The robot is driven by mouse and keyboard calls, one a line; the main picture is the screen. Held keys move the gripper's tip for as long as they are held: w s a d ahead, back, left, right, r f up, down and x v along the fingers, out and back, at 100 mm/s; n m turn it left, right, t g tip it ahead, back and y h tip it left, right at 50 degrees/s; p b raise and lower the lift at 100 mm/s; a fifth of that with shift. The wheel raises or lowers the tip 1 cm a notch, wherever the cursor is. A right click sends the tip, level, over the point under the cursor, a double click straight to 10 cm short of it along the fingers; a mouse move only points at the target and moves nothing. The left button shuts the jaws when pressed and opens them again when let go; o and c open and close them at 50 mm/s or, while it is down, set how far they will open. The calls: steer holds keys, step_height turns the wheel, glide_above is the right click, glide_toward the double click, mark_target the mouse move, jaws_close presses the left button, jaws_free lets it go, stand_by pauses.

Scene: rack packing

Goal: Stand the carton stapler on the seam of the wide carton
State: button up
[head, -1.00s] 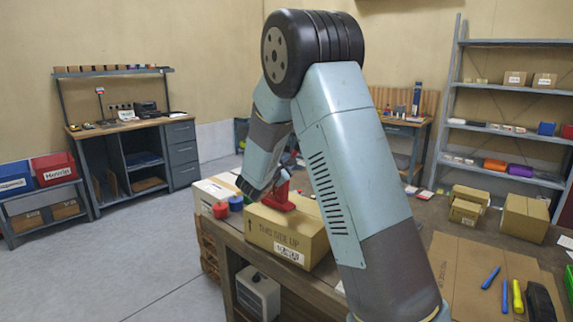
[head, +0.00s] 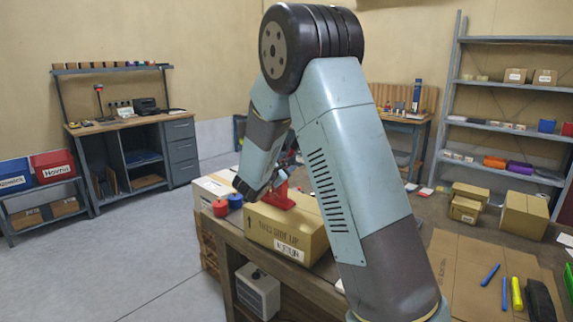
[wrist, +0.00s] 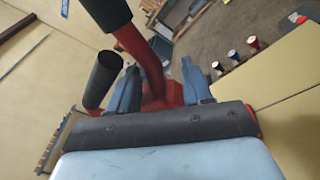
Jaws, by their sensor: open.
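The red carton stapler (head: 279,198) stands on top of the wide tan carton (head: 288,240), which lies at the left end of the bench. In the wrist view the stapler (wrist: 152,72) rises between my gripper's two blue-grey fingers, with a dark cylindrical part beside it. My gripper (wrist: 158,82) is open, with a finger on each side of the red body; whether either finger touches it I cannot tell. In the head view my wrist hides part of the stapler. The stapler's base on the seam is mostly hidden.
Smaller cartons (head: 466,208), flat cardboard (head: 462,262) and pens (head: 504,292) lie at the right. My arm covers the middle of the bench.

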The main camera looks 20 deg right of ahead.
steer(key=v, duration=1.2)
steer(key=s+d+r+m+g+y, duration=0.1)
steer(key=s+d+r+m+g, duration=0.1)
steer(key=s+d+m+g, duration=0.45)
steer(key=s+d+r+m+g+y, duration=0.1)
steer(key=s+d+r+m+g, duration=0.2)
steer(key=s+d, duration=0.7)
steer(key=s+a+r+m+t+y, duration=0.1)
steer(key=s+a+m+y, duration=0.3)
steer(key=s, duration=0.5)
steer(key=s+a+r+m+t+y, duration=0.1)
steer(key=s+a+m+y, duration=0.3)
steer(key=s, duration=0.6)
steer(key=shift+s+r+m+y, duration=0.2)
steer(key=shift+r+m+y, duration=0.05)
steer(key=shift+m+y, duration=0.5)
steer(key=shift+a, duration=0.1)
steer(key=shift+c, duration=0.6)
steer(key=shift+s, duration=0.1)
